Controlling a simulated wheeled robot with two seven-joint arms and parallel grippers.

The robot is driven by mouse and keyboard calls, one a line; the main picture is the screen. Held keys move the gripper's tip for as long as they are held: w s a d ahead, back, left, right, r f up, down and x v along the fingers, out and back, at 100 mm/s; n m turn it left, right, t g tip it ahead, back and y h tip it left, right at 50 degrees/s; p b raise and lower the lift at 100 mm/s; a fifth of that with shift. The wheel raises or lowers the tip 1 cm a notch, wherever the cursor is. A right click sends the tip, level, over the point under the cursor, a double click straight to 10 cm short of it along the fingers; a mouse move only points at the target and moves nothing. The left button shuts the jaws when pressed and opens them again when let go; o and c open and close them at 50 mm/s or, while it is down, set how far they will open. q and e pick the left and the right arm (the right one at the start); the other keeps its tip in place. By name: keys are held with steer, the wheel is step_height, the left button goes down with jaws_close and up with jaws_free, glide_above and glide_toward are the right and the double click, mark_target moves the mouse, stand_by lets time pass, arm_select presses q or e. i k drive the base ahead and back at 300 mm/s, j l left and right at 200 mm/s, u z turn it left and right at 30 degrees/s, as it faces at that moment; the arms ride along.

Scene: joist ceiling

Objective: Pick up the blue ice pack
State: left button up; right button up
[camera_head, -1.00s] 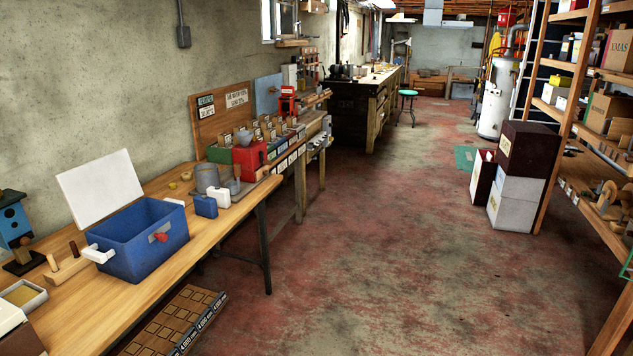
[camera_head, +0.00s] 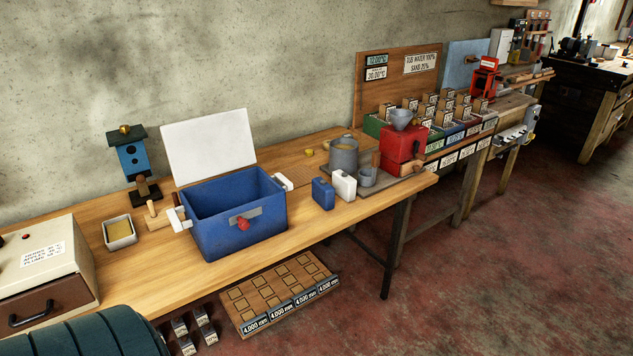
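A small blue ice pack (camera_head: 323,194), shaped like a flat bottle, stands upright on the wooden workbench (camera_head: 330,222). It is just right of the blue cooler box (camera_head: 237,222), whose white lid (camera_head: 207,143) stands open behind it. A white pack (camera_head: 344,185) of similar shape stands close to the right of the blue one. Neither of my grippers is in view.
A cabinet (camera_head: 48,270) stands at the bench's left end. A board with square recesses (camera_head: 278,290) sits below the bench edge. Open floor lies right.

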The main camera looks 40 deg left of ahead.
mark_target(323, 193)
steer(key=i+l+u, duration=0.15)
steer(key=i+u, duration=0.2)
steer(key=i+l+u, duration=0.2)
steer(key=u, duration=0.2)
steer(key=i+l+u, duration=0.6)
steer(key=u, duration=0.15)
steer(key=i+l+u, duration=0.15)
steer(key=l+u, duration=0.2)
steer(key=l, duration=0.15)
steer(key=i+l+u, duration=0.1)
steer(key=l+u, duration=0.65)
steer(key=l, duration=0.2)
steer(key=l+u, duration=0.5)
steer(key=l, duration=0.25)
steer(key=k+l+u, duration=0.1)
steer(key=l, duration=0.2)
